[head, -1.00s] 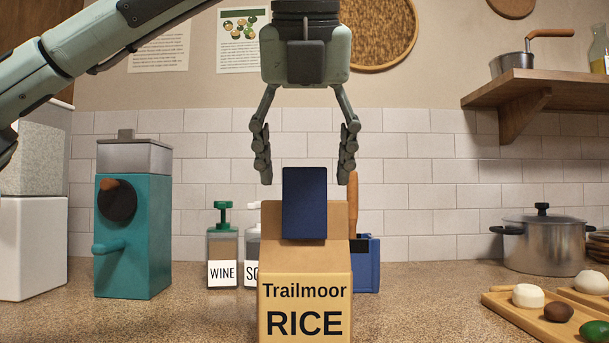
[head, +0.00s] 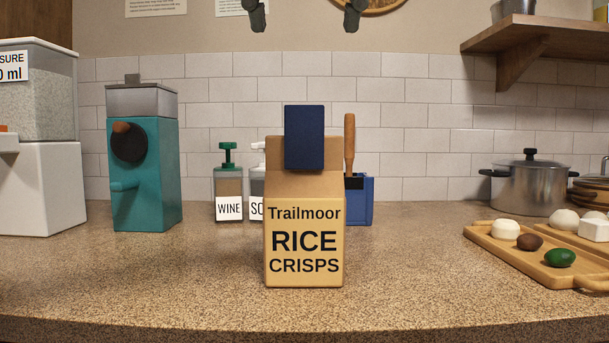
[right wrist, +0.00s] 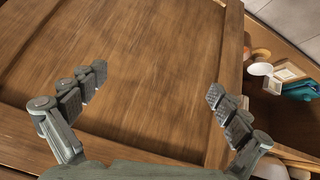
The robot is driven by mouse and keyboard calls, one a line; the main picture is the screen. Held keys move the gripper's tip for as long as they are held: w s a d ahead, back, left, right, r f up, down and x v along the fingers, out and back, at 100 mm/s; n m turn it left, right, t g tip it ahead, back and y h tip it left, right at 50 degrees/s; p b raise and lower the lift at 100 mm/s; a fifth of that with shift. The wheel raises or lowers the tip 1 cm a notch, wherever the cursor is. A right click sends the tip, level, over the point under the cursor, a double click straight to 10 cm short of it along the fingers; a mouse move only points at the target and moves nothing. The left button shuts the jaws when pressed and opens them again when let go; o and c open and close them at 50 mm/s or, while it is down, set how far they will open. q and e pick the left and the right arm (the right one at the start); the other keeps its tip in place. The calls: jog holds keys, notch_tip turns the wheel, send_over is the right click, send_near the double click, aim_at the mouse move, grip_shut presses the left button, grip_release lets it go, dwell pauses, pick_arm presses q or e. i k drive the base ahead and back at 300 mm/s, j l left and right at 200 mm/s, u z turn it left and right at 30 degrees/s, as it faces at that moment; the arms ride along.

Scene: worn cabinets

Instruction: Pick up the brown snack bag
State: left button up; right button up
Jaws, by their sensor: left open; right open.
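The brown snack bag (head: 304,236), printed "Trailmoor RICE CRISPS", stands upright on the speckled counter in the middle of the head view. A dark blue clip (head: 305,138) sits on its folded top. My left gripper (head: 304,22) shows only its fingertips at the top edge. They are apart and empty, above the bag and not touching it. My right gripper (right wrist: 152,98) is open and empty in the right wrist view, with its fingers wide apart before a brown wooden panel (right wrist: 140,60).
Behind the bag are the wine dispenser (head: 229,186), another pump bottle (head: 257,180) and a blue holder (head: 360,203). A teal grinder (head: 145,180) stands left; a wooden board (head: 500,250) with food lies right. The counter around the bag's front and sides is clear.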

aim_at(304, 211)
jog(key=k, duration=1.35)
